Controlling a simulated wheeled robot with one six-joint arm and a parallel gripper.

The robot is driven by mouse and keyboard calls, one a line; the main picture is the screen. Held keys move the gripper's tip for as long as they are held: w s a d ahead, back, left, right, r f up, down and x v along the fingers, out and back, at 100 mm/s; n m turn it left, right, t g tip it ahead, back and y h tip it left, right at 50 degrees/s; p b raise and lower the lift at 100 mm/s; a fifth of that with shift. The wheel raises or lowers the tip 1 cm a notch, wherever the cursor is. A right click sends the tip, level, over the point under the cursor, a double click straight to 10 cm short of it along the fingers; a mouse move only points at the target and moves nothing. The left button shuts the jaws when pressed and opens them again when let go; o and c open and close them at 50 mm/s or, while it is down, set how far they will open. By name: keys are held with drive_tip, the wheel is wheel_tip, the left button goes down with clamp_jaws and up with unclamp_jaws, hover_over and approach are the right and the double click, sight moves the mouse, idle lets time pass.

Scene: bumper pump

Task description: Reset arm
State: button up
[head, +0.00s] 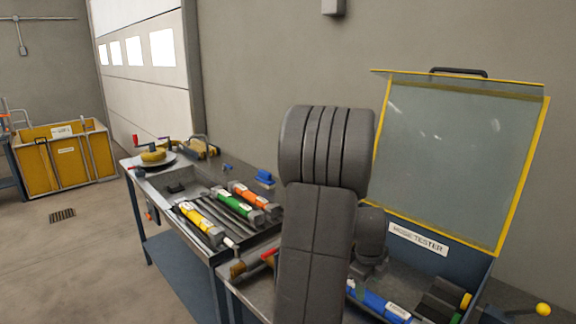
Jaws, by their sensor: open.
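My arm (318,235) rises through the middle of the view as thick dark grey links with a ribbed rounded joint at the top. A darker rounded part (371,235) shows just right of it, in front of the hose tester; I cannot tell whether it is part of my wrist. The arm covers part of the bench and the left side of the tester.
The hose tester's yellow-framed clear lid (455,150) stands open at right. A blue cylinder (378,303) lies inside. Yellow (200,220), green (233,204) and orange (255,198) cylinders lie on the left bench (230,258). A yellow bin (68,160) stands far left. Floor at left is clear.

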sight(369, 293)
drive_tip(key=f, duration=0.5)
drive_tip(key=shift+w+d+f, duration=0.3)
drive_tip(key=shift+d+f, duration=0.1)
drive_tip(key=shift+w+r, duration=0.1)
drive_tip(key=shift+r, duration=1.1)
